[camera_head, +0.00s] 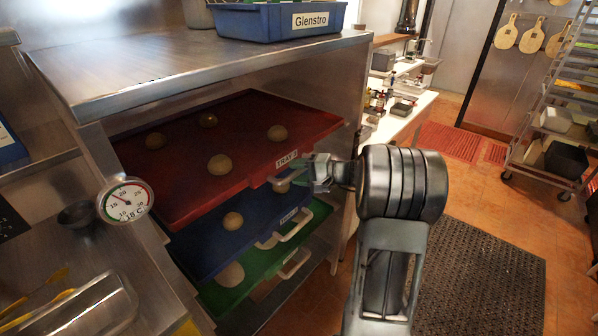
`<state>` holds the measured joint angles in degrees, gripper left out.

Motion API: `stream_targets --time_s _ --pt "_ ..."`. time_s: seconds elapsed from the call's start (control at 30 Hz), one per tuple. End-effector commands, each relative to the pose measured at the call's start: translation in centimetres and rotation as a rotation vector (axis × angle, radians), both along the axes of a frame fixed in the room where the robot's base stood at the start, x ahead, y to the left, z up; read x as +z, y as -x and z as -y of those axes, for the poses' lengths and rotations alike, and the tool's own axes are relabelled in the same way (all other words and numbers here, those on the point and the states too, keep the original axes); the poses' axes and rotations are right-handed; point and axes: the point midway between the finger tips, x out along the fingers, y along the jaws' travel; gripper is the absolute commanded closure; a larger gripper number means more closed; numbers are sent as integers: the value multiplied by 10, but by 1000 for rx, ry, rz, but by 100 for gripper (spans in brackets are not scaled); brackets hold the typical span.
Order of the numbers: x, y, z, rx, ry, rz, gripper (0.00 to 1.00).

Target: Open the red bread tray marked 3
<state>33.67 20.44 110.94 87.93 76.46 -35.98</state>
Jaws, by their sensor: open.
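The red tray (185,190) marked "TRAY 3" sits topmost in the stack under the steel counter, with several round dough balls on it. Its white label (287,158) is on the front edge, with a pale handle (285,183) just below.
A blue tray (203,258) and a green tray (238,290) lie below, each with a handle. A dial thermometer (126,201) is on the cabinet's left post. A blue bin (275,21) stands on the counter (150,68). A dark mat (485,275) covers floor at right.

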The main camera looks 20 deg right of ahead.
Motion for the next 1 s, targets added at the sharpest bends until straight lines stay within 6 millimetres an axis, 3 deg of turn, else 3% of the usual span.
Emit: stream_targets --time_s 0.1,0.53,1.0 --pt "0 0 0 0 0 0 58" --pt "0 0 0 0 0 0 99" --pt "-1 2 3 -1 0 0 100"
